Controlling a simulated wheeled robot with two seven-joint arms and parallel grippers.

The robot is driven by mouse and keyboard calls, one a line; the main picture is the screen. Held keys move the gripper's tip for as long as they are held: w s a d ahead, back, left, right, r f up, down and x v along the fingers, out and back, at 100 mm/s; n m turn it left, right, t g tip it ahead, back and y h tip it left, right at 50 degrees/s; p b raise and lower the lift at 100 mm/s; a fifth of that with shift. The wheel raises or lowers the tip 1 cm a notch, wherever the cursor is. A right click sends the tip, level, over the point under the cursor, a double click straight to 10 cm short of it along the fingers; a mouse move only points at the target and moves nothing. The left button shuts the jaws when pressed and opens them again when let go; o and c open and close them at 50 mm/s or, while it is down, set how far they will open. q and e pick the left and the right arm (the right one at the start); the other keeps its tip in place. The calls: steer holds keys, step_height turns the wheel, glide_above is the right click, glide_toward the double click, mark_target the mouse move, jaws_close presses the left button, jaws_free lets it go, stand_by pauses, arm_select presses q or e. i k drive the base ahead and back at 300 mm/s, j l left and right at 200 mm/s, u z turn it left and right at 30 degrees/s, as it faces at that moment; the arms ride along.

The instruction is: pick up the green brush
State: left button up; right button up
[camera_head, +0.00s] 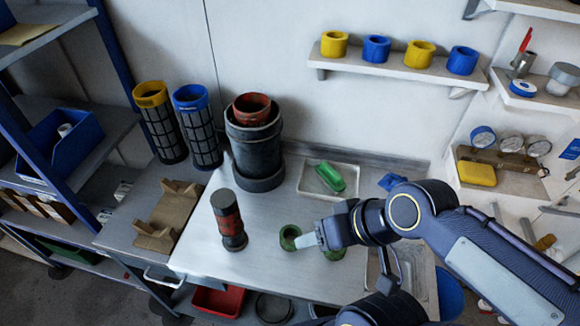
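The green brush (330,178) lies in a shallow pale tray (345,196) at the back of the workbench, against the wall. My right gripper (303,241) comes in from the right, nearer the front than the tray and apart from the brush. Its pale fingertips are beside a green ring (289,236); whether they touch it I cannot tell. Another green piece (334,253) is partly hidden under the gripper. The gap between the fingers cannot be made out. My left gripper is not in view.
A dark cylinder (255,150) with a red ring stands left of the tray. A red-and-black cylinder (228,222) stands on the bench (265,260) nearer the front. A blue piece (391,181) lies right of the tray. Above is a shelf (400,70) with yellow and blue rings.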

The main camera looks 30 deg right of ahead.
mark_target(335, 182)
steer(key=z, duration=1.35)
steer(key=l+u, duration=0.15)
steer(key=u, duration=1.4)
steer(key=k+l+u, duration=0.15)
steer(key=k+l, duration=0.15)
